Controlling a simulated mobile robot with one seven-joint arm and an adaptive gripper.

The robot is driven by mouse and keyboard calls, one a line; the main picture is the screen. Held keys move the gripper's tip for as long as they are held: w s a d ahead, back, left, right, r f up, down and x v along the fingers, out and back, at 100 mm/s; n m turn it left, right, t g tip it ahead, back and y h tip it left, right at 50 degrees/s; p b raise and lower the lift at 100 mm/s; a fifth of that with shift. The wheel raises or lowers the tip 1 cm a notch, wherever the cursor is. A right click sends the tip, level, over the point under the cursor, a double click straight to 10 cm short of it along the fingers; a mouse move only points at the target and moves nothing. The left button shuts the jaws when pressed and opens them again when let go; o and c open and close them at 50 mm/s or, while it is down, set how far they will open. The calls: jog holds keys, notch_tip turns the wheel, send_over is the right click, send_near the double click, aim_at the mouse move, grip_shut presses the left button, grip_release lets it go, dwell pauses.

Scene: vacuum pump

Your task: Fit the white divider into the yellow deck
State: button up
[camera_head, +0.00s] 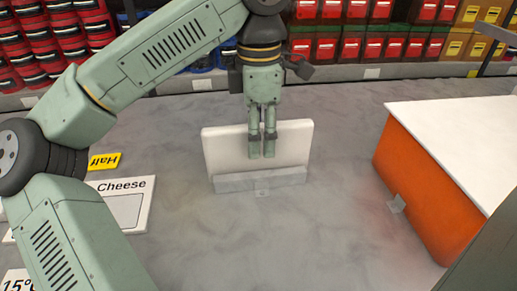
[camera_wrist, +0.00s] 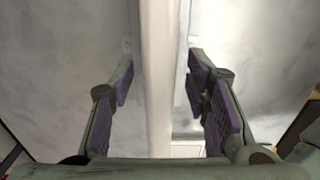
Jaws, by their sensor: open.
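The white divider (camera_head: 225,147) is a flat panel standing upright in a grey slotted holder (camera_head: 285,179) at the middle of the table. In the wrist view its pale edge (camera_wrist: 157,80) runs up the middle between my jaws. My gripper (camera_head: 262,152) points down at the divider, and its visible fingers overlap the near face in the head view. In the wrist view my gripper (camera_wrist: 160,78) is open, with purple pads on both sides of the divider and gaps showing. I cannot make out a yellow deck.
An orange box (camera_head: 425,185) with a white top stands on the right. A white Cheese sign (camera_head: 124,205) and a small yellow Half tag (camera_head: 104,161) lie on the left. Stacked red bins (camera_head: 50,45) line the back. Grey table is clear around the holder.

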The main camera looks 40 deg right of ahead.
jog(key=shift+f, duration=1.05)
grip_shut()
